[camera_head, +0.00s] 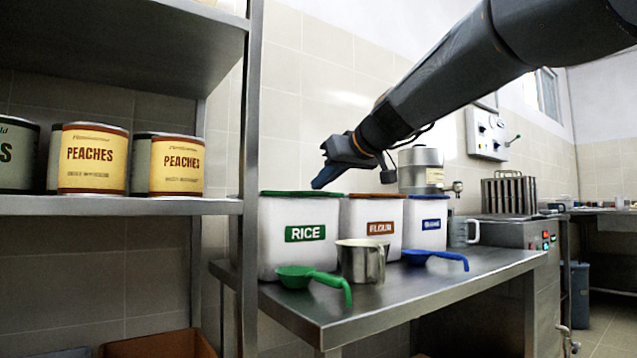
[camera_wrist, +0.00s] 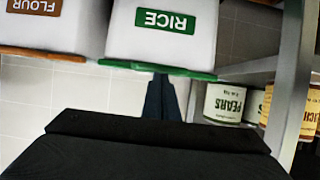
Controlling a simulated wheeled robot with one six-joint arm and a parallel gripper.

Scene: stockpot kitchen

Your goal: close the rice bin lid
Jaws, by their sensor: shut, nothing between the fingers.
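The white rice bin (camera_head: 297,255) with a green RICE label stands on the steel table. Its green lid (camera_head: 300,194) lies flat along the top of the bin, and I see no gap beneath it. In the wrist view, which is upside down, the bin (camera_wrist: 160,30) and the lid's green edge (camera_wrist: 150,68) also show. My gripper (camera_head: 319,184) is shut and empty, its tips pointing down just above the lid. The shut fingers (camera_wrist: 162,82) overlap the lid's edge in the wrist view; I cannot tell whether they touch it.
The flour bin (camera_head: 372,245) and a blue-lidded bin (camera_head: 428,240) stand to the right. A steel shelf post (camera_head: 250,130) rises close at the left, with cans (camera_head: 92,170) on the shelf.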

